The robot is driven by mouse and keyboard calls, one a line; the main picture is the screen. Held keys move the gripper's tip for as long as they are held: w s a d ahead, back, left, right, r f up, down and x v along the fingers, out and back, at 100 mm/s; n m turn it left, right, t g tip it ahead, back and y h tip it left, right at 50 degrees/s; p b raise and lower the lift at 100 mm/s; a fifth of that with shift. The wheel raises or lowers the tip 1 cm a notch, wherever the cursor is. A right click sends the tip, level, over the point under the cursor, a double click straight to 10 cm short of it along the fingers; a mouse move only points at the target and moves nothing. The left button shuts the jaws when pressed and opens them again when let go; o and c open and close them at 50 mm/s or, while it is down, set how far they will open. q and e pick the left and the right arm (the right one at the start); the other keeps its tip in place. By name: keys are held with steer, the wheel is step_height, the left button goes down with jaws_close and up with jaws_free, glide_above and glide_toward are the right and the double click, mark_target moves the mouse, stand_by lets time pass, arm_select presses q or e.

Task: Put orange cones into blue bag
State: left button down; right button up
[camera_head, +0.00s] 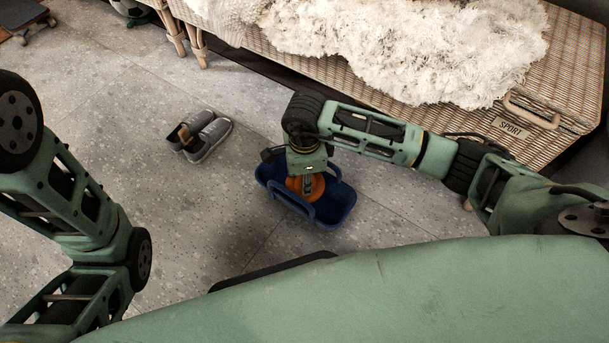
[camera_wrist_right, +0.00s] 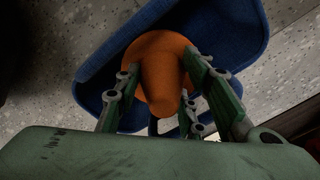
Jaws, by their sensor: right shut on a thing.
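A blue bag (camera_head: 337,203) stands open on the grey floor in the middle of the head view. Its blue wall also shows in the right wrist view (camera_wrist_right: 235,30). My right gripper (camera_head: 307,181) points down over the bag. It is shut on an orange cone (camera_head: 312,187), which is inside or just over the bag's opening; its exact height is unclear. In the right wrist view the cone (camera_wrist_right: 160,75) sits between the green fingers, with blue behind it. My left arm is at the left edge, but its gripper is out of view.
A pair of grey shoes (camera_head: 206,137) lies on the floor left of the bag. A wicker bench (camera_head: 480,125) with a white fluffy throw (camera_head: 420,40) stands behind my right arm.

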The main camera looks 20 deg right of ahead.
steer(key=shift+f+b, duration=1.5)
steer(key=shift+f, duration=0.85)
steer(key=o, duration=1.2)
steer(key=shift+r, duration=0.1)
steer(key=shift+o, duration=0.2)
step_height(320, 180, up, 12)
steer(key=shift+s, duration=0.1)
